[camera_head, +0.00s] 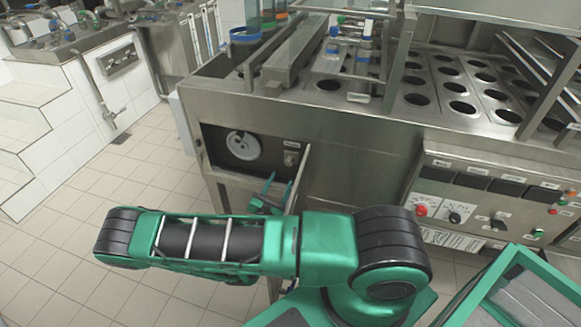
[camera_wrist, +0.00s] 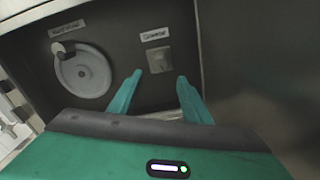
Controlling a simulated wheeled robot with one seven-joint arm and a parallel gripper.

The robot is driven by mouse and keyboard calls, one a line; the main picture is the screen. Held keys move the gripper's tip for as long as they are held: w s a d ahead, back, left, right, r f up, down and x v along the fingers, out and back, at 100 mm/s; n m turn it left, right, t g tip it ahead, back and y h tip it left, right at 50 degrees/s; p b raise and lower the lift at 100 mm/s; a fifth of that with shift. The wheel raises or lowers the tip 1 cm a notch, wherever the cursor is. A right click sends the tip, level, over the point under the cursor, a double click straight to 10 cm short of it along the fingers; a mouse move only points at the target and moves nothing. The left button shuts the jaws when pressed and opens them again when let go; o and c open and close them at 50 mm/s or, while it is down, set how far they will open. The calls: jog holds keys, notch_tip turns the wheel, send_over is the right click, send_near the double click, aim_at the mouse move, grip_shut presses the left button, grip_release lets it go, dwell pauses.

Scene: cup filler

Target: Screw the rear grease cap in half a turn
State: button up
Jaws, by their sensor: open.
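My gripper (camera_head: 280,180) is open and empty in front of the recessed side panel of the filler, below the small labelled square fitting (camera_head: 291,158). In the wrist view, my two green fingers (camera_wrist: 160,77) are spread apart, with the square fitting (camera_wrist: 158,60) just beyond and between their tips. No contact shows. I cannot pick out the rear grease cap for certain. Small blue (camera_head: 334,31) and green (camera_head: 341,19) knob-like parts stand on the filler's top deck, well away from my gripper.
A pale round handwheel (camera_head: 243,146) is left of the fitting; it also shows in the wrist view (camera_wrist: 84,73). A control panel (camera_head: 490,195) is at right. Tiled floor (camera_head: 125,160) is clear at left.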

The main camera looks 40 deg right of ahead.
aim_at(288, 164)
jog(key=x, duration=0.9)
jog(key=shift+w+d, duration=0.25)
jog(key=shift+c, duration=0.2)
jog(key=c, duration=1)
